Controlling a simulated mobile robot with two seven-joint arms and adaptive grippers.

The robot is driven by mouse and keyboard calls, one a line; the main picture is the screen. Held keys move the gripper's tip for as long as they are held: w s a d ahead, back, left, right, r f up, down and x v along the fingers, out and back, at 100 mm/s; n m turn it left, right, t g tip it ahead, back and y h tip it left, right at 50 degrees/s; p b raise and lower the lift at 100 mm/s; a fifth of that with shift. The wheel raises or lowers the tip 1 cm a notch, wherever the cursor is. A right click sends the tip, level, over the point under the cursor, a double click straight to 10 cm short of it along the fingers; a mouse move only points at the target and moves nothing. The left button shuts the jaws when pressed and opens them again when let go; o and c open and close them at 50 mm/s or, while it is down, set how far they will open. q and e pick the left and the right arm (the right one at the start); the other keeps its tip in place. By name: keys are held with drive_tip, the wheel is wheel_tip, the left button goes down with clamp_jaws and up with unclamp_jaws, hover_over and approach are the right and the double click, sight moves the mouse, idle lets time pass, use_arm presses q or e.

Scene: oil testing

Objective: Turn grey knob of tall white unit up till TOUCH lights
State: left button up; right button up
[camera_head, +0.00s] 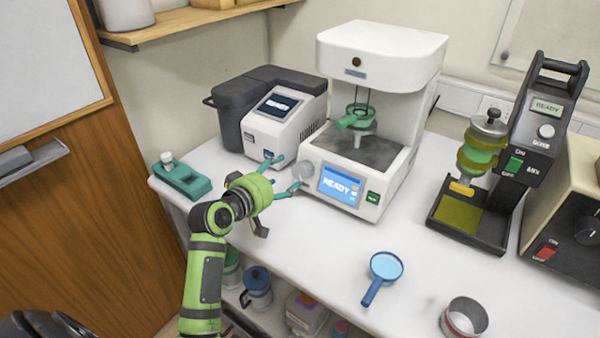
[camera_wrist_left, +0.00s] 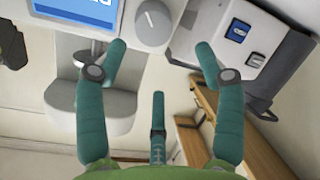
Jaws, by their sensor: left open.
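The tall white unit (camera_head: 385,50) stands on the white bench. Its blue screen (camera_head: 341,186) reads READY, and part of the screen shows in the left wrist view (camera_wrist_left: 88,12). The grey knob (camera_head: 302,171) is on its front, left of the screen. In the left wrist view the knob (camera_wrist_left: 153,24) has a short white mark on its face. My left gripper (camera_head: 284,174) is open just left of the knob. In the wrist view its teal fingers (camera_wrist_left: 160,52) are spread, with the knob beyond the gap between them, apart from them as far as I can tell. My right gripper is not in view.
A smaller white device (camera_head: 285,118) with a dark screen stands close behind my left gripper. A teal holder (camera_head: 182,180) is at the bench's left end. A blue magnifier (camera_head: 386,267) and metal ring (camera_head: 464,318) lie in front. A black READY device (camera_head: 543,115) stands right.

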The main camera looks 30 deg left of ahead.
sight(299, 172)
use_arm(q)
drive_tip(key=shift+d+f+p+x, duration=0.15)
drive_tip(key=shift+p+x, duration=0.05)
drive_tip(key=shift+x, duration=1.05)
drive_tip(key=shift+d+f+p+x, duration=0.15)
drive_tip(key=shift+d+p+x, duration=0.05)
drive_tip(key=shift+x, duration=1)
drive_tip(key=shift+d+f+p+x, duration=0.15)
drive_tip(key=shift+p+x, duration=0.05)
drive_tip(key=shift+x, duration=1.05)
drive_tip(key=shift+s, duration=0.15)
drive_tip(key=c, duration=1.1)
drive_tip(key=shift+c, duration=0.2)
